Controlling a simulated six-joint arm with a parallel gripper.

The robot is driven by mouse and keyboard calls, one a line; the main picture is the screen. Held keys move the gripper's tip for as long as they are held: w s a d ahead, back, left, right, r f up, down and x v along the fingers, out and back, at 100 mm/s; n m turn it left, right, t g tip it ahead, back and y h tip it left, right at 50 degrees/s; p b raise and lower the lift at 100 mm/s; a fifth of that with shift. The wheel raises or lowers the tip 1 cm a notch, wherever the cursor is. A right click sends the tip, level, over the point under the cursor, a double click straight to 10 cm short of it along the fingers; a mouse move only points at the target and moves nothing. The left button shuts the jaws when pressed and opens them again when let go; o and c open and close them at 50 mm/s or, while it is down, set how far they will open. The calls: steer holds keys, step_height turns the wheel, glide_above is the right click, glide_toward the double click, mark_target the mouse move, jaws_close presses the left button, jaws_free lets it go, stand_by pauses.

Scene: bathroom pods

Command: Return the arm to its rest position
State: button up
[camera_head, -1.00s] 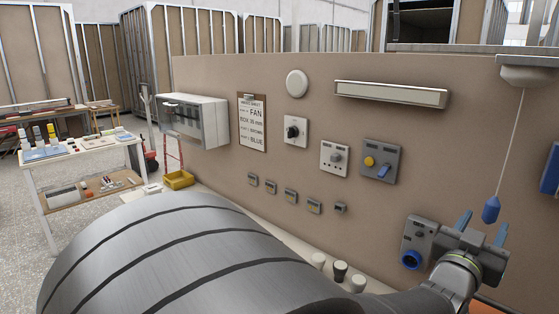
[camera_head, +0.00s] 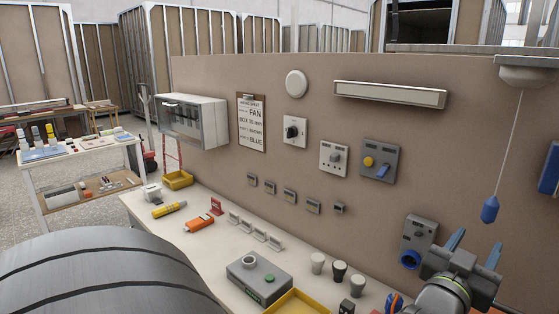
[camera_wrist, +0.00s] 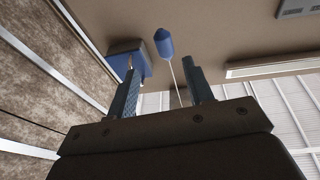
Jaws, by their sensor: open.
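My gripper (camera_head: 474,250) is at the lower right of the head view, in front of the brown wall panel. Its two blue fingers stand apart with nothing between them; they also show spread in the wrist view (camera_wrist: 166,88). A blue pull-cord handle (camera_head: 490,209) hangs on a white cord just above and right of the gripper, apart from it in the head view. In the wrist view the blue handle (camera_wrist: 163,42) shows beyond the fingertips. A grey box with a blue round socket (camera_head: 410,259) is on the wall left of the gripper, partly hidden by it.
A bench (camera_head: 190,240) along the wall carries a grey box (camera_head: 258,282), a yellow tray (camera_head: 300,303), several knobs and small tools. Switches, a clipboard (camera_head: 252,122) and a glass-fronted cabinet (camera_head: 192,119) are on the wall (camera_head: 220,180). A blue box (camera_head: 550,170) is at the right edge.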

steer(key=s+d+f+m+g+y, duration=0.1)
steer(key=s+d+m+g+y, duration=0.4)
steer(key=d+m, duration=0.6)
steer(key=shift+s+d+f+m+y, duration=0.2)
steer(key=shift+s+f+m+y, duration=0.15)
steer(key=shift+s+y, duration=1)
steer(key=shift+s+h, duration=0.3)
steer(key=shift+h, duration=0.05)
